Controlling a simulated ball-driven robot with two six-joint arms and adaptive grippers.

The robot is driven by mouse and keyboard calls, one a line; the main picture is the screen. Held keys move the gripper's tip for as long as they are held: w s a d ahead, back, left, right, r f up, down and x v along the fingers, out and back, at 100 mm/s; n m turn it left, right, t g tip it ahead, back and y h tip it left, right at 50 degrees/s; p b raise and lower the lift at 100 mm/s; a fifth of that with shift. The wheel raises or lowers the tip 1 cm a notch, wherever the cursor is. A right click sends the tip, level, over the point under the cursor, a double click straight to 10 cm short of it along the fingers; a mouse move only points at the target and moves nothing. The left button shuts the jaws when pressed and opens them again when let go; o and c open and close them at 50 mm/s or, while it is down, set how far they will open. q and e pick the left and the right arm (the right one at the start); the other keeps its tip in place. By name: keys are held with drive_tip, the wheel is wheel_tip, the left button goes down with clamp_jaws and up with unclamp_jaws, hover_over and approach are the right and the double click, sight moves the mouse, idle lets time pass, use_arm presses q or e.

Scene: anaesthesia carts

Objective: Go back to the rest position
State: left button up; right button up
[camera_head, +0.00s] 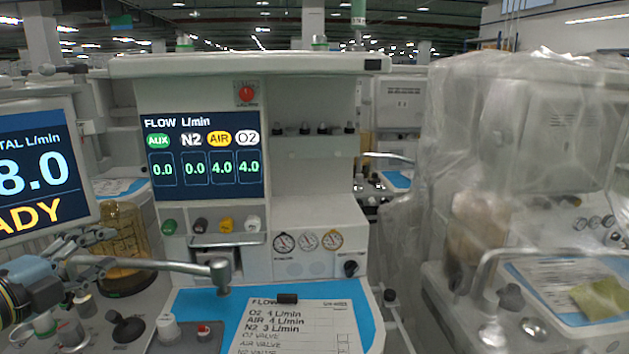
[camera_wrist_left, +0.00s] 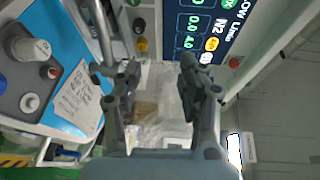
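My left gripper (camera_head: 98,252) is at the lower left of the head view, in front of the cart and near the metal arm bar. In the left wrist view my left gripper (camera_wrist_left: 160,78) has its two fingers well apart with nothing between them. The flow display (camera_head: 205,155) reads AUX 0.0, N2 0.0, AIR 4.0 and O2 4.0. Below it are a green knob (camera_head: 169,227), a black knob (camera_head: 200,226), a yellow knob (camera_head: 226,225) and a white knob (camera_head: 253,223). My right gripper is in neither view.
A monitor (camera_head: 38,172) at left shows 8.0. A metal bar (camera_head: 180,265) crosses above the worktop. A paper sheet (camera_head: 300,325) lies on a blue mat (camera_head: 195,302). A plastic-covered cart (camera_head: 540,130) stands at right. A glass canister (camera_head: 125,245) is behind my gripper.

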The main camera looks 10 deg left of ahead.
use_arm(q)
drive_tip(key=s+d+f+n+g+y, duration=0.1)
drive_tip(key=s+d+f+n+g, duration=0.25)
drive_tip(key=s+n, duration=0.35)
drive_tip(key=s+d+f+n+g+y, duration=0.15)
drive_tip(key=s+d+n+g, duration=0.35)
drive_tip(key=s, duration=0.5)
drive_tip(key=s+d+f+n+g+y, duration=0.1)
drive_tip(key=s+d+f+n+g, duration=0.35)
drive_tip(key=s+n, duration=0.3)
wheel_tip(320, 180, down, 33)
drive_tip(key=s+a+g+b, duration=0.1)
drive_tip(key=s+a+b, duration=0.15)
drive_tip(key=b, duration=0.55)
drive_tip(key=s+f+g+b, duration=0.1)
drive_tip(key=s+f+b, duration=0.3)
drive_tip(key=s+f, duration=0.5)
drive_tip(key=s+a+f+b, duration=0.1)
drive_tip(key=s+f+b, duration=0.2)
drive_tip(key=s+f, duration=0.6)
wheel_tip(320, 180, down, 7)
drive_tip(key=shift+s+a+r+g+b, duration=0.2)
drive_tip(key=shift+s+g+b, duration=0.1)
drive_tip(key=shift+g+b, duration=0.1)
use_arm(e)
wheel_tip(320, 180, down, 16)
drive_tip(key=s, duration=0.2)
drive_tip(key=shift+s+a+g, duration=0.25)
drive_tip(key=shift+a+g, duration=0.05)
